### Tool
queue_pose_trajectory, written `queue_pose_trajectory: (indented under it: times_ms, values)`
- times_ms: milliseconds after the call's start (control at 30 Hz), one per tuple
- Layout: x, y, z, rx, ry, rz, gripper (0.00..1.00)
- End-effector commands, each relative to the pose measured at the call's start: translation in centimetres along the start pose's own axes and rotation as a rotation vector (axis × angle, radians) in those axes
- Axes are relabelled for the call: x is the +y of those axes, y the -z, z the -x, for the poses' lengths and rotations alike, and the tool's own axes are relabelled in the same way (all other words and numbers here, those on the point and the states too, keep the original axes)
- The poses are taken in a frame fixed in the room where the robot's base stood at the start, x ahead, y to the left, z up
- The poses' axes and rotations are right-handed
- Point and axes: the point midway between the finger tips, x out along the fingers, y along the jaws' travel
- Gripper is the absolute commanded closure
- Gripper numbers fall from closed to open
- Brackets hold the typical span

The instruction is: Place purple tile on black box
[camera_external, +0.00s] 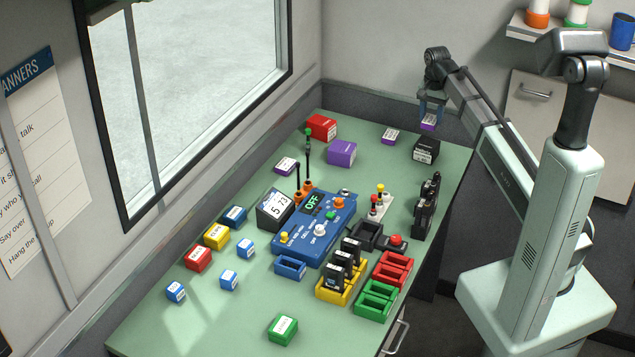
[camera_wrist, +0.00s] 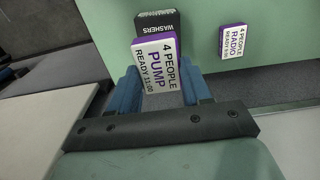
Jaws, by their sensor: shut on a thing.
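My gripper (camera_external: 430,110) is shut on a purple tile (camera_external: 428,122) with a white label. In the wrist view the tile (camera_wrist: 157,64) reads "4 PEOPLE PUMP" and sits tilted between the blue fingers of my gripper (camera_wrist: 165,85). The black box (camera_external: 426,150) stands near the table's far right edge. In the external view the held tile shows just above it, apart from it. In the wrist view the black box (camera_wrist: 155,20), labelled "WASHERS", is partly hidden behind the tile.
Another purple tile (camera_external: 390,136), labelled "RADIO" in the wrist view (camera_wrist: 233,41), lies left of the black box. A third purple tile (camera_external: 285,165), a purple box (camera_external: 342,153) and a red box (camera_external: 321,127) stand farther left. A blue console (camera_external: 315,228) fills the middle.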

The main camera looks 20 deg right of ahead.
Motion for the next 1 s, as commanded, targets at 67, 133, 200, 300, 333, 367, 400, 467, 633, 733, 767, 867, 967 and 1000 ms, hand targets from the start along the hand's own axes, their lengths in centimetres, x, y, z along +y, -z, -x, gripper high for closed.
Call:
queue_pose_trajectory:
  times_ms: [67,133,200,300,333,367,400,467,633,733,767,867,967,1000]
  values:
    - [0.1,-0.1,-1.4,-0.002,-0.002,0.0,0.83]
    - [0.1,-0.1,-2.2,-0.001,-0.001,0.0,0.83]
    - [0.0,-0.1,-2.8,0.0,-0.001,-0.001,0.83]
    - [0.0,0.0,-3.2,0.0,-0.001,-0.001,0.83]
    - [0.0,0.0,-3.4,0.0,-0.001,-0.001,0.83]
    - [0.0,-0.1,-3.6,0.0,-0.001,-0.001,0.83]
    - [0.0,-0.1,-3.9,0.0,-0.001,-0.001,0.83]
    - [0.0,-0.1,-4.6,0.0,-0.001,-0.001,0.83]
    - [0.0,-0.1,-6.4,0.0,0.0,-0.001,0.83]
    - [0.0,0.0,-6.7,0.001,0.0,-0.001,0.83]
    - [0.0,0.0,-6.7,0.001,0.001,-0.001,0.83]
    - [0.0,0.0,-6.6,0.001,0.001,-0.001,0.83]
    - [0.0,0.0,-6.7,0.001,0.0,-0.001,0.83]
    - [0.0,0.0,-6.8,0.001,0.0,-0.001,0.83]
